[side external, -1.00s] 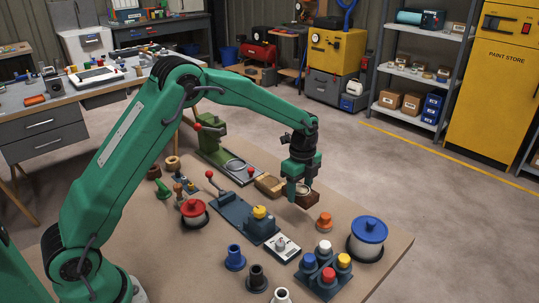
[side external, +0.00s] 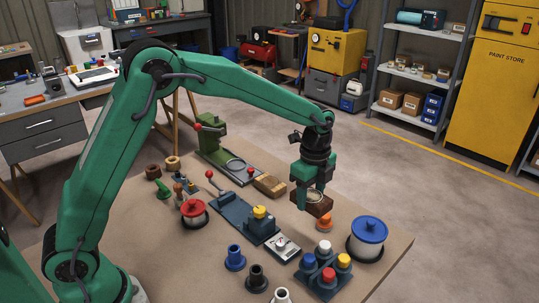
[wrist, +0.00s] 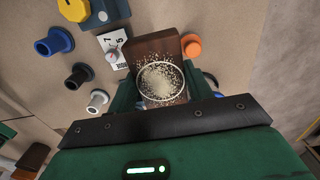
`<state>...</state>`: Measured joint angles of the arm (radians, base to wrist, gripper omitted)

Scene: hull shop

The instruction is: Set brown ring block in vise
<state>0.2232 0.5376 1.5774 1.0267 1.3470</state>
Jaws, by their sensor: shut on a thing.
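The brown ring block (side external: 318,206) is held in my gripper (side external: 312,192), above the right part of the table. In the wrist view the block (wrist: 152,48) shows a pale round ring filled with speckled material. My fingers are closed at its sides and partly hidden. The dark blue device with a red-ball lever and a yellow knob, which looks like the vise (side external: 232,207), lies on the table to the left of the block. Part of it shows at the top left of the wrist view (wrist: 103,12). Its jaw gap is not clear.
An orange knob piece (side external: 324,225) stands just below the block. A blue-lidded spool (side external: 368,236), a dark tray of coloured pegs (side external: 325,277), a dial gauge (side external: 282,247) and several flanged bushings stand nearby. A green press (side external: 213,140) stands at the back, beside a wooden brush (side external: 269,185).

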